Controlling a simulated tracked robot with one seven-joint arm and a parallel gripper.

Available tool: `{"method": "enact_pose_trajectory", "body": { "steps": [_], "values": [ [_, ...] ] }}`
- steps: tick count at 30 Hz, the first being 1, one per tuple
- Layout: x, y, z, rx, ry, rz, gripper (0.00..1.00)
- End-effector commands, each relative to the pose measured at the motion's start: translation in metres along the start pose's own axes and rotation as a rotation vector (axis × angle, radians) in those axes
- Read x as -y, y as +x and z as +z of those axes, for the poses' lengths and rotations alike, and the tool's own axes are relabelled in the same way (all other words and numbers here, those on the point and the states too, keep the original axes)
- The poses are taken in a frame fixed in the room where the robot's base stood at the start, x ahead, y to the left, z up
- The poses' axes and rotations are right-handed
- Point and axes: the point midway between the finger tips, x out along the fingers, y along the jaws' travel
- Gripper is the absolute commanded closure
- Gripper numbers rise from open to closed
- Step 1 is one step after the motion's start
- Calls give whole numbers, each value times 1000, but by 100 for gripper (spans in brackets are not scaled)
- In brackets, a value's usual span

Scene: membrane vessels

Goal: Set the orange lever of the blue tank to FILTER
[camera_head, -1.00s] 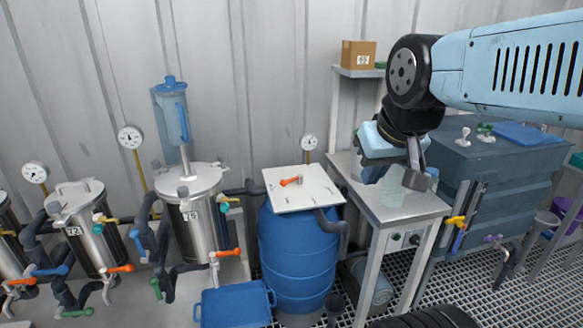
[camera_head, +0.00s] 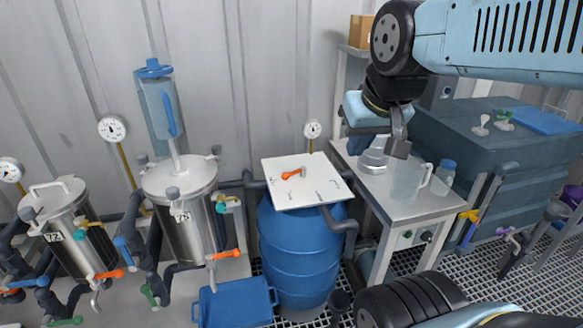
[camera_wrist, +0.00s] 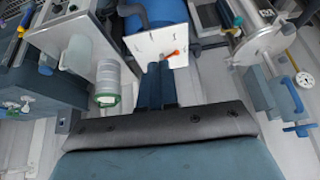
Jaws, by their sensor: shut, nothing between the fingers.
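The blue tank (camera_head: 300,262) is a barrel standing on the floor in the middle of the head view, with a white square plate (camera_head: 308,195) on top. The orange lever (camera_head: 292,174) lies on that plate, its orange end to the left and a grey end to the right. Marks beside it are too small to read. My gripper (camera_head: 399,148) is shut and empty, above the bench right of the tank and apart from the lever. In the wrist view the lever (camera_wrist: 173,54) shows on the plate beyond my gripper's fingers (camera_wrist: 157,85).
The bench (camera_head: 385,205) holds a clear jug (camera_head: 407,182) and a blue-capped bottle (camera_head: 443,178). A large dark tank (camera_head: 480,150) stands to the right. Steel vessels (camera_head: 188,225) with other orange handles stand left.

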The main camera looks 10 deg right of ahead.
Motion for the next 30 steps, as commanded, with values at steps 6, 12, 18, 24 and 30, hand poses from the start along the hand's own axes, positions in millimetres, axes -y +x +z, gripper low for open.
{"method": "enact_pose_trajectory", "body": {
  "steps": [6, 12, 18, 24, 30],
  "values": [
    [8, 25, -30, 45, 291, -63, 100],
    [12, 65, -70, 116, 728, -114, 100],
    [13, 113, -105, 192, 1176, -117, 100],
    [8, 169, -134, 251, 1631, -76, 100],
    [-2, 231, -155, 278, 2081, 4, 100]
  ]
}}
